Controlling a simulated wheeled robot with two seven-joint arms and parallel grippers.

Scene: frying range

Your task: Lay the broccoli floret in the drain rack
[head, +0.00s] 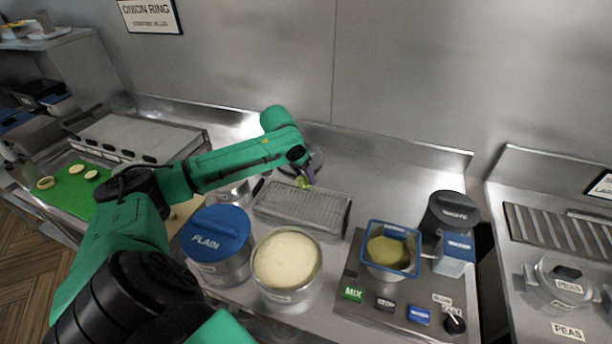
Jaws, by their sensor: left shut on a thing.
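The broccoli floret (304,184) is a small green piece at the tip of my left gripper (304,175). My left gripper is shut on it, over the back edge of the drain rack as seen in the head view. The drain rack (318,212) is a shallow metal tray with a wire grid on the steel counter, and its grid looks empty. Whether the floret touches the rack is too small to tell. My right gripper is not in view.
In front of the rack stand a blue-lidded PLAIN container (216,233) and an open pot of pale batter (287,262). To the right is a control panel with a blue basket (392,248) and a dark WASTE bin (452,212). A green board (72,187) with slices lies left.

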